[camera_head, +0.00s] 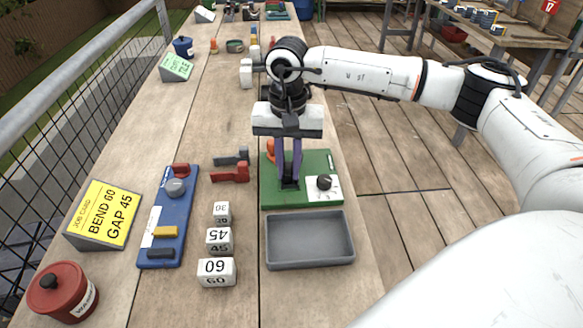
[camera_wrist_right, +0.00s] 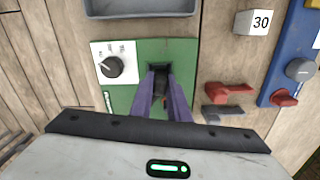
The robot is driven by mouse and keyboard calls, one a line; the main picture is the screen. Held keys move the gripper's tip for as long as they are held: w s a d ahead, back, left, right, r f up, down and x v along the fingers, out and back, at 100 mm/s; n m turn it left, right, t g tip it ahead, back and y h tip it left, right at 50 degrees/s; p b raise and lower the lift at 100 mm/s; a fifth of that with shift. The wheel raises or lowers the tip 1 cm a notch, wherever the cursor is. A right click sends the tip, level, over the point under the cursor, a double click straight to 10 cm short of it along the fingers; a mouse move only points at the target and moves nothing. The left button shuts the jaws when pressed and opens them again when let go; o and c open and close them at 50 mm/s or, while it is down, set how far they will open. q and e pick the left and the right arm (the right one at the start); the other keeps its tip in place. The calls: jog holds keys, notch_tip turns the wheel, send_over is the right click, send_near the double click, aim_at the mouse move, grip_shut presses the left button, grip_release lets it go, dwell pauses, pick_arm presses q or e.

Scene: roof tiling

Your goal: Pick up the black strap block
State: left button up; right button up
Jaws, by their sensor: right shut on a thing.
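My right gripper (camera_head: 289,178) reaches straight down over the green board (camera_head: 327,161), its purple fingers shut on a small black block (camera_head: 289,184), which I take for the black strap block. The block is at the board's front left part, mostly hidden by the fingers. In the right wrist view the gripper (camera_wrist_right: 160,85) closes over the green board (camera_wrist_right: 178,49), and the dark block (camera_wrist_right: 158,69) shows between the fingertips. I cannot tell whether the block still touches the board. My left gripper is not in view.
A black knob (camera_head: 324,182) on a white plate is right beside the fingers. A grey tray (camera_head: 310,262) lies in front. A blue board (camera_head: 170,222), numbered cubes (camera_head: 219,239), red and grey pieces (camera_head: 230,173) and a yellow card (camera_head: 105,213) stand to the left.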

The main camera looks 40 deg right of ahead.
aim_at(288, 165)
jog(key=shift+r+p, duration=1.45)
jog(key=shift+r, duration=0.8)
jog(key=shift+a, duration=0.1)
